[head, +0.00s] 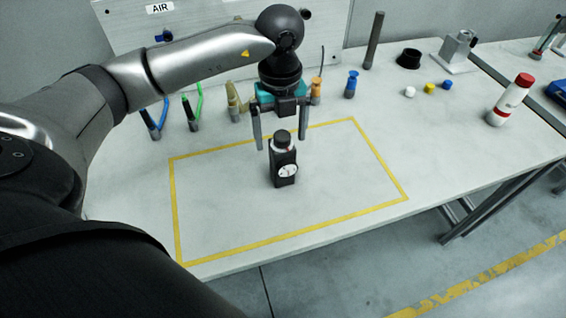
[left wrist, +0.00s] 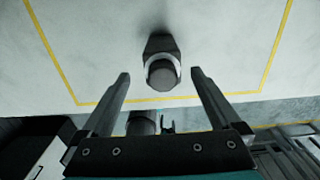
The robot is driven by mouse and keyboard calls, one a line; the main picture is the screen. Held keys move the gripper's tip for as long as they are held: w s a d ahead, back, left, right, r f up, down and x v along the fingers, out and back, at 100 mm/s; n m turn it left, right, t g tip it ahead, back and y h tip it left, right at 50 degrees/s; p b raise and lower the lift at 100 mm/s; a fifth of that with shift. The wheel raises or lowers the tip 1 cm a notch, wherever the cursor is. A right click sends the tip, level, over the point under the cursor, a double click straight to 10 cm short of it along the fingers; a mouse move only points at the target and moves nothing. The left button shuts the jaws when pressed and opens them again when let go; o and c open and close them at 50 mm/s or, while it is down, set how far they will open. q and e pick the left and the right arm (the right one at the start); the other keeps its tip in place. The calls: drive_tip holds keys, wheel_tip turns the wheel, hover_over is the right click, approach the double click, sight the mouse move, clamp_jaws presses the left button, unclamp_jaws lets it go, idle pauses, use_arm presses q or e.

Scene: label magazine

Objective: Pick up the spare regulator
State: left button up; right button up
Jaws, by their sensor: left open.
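The spare regulator (head: 284,166) is a dark block with a round white gauge and a dark knob on top. It stands upright on the table inside the yellow taped rectangle. In the left wrist view the regulator (left wrist: 162,66) shows from above, just beyond the fingertips and roughly centred between them. My left gripper (head: 280,146) is open and points down above and slightly behind the regulator, with one finger to each side of its knob in the picture. I cannot tell whether the fingers touch it. My right gripper is not in view.
The table (head: 225,210) is clear around the regulator. Behind stand several hose fittings, including a blue one (head: 351,84), and a dark rod (head: 374,40). To the right are a black ring (head: 409,58), small coloured caps, a metal bracket (head: 458,50) and a red-and-white bottle (head: 510,100).

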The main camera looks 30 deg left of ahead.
sight(283, 154)
use_arm(q)
drive_tip(key=shift+f, duration=1)
wheel_tip(283, 154, down, 5)
drive_tip(key=shift+w+d+r+b, duration=0.1)
drive_tip(key=shift+w+b, duration=0.05)
drive_tip(key=shift+b, duration=0.4)
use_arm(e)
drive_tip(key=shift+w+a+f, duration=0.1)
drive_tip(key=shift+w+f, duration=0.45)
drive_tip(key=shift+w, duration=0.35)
use_arm(q)
drive_tip(key=shift+c, duration=1.2)
clamp_jaws()
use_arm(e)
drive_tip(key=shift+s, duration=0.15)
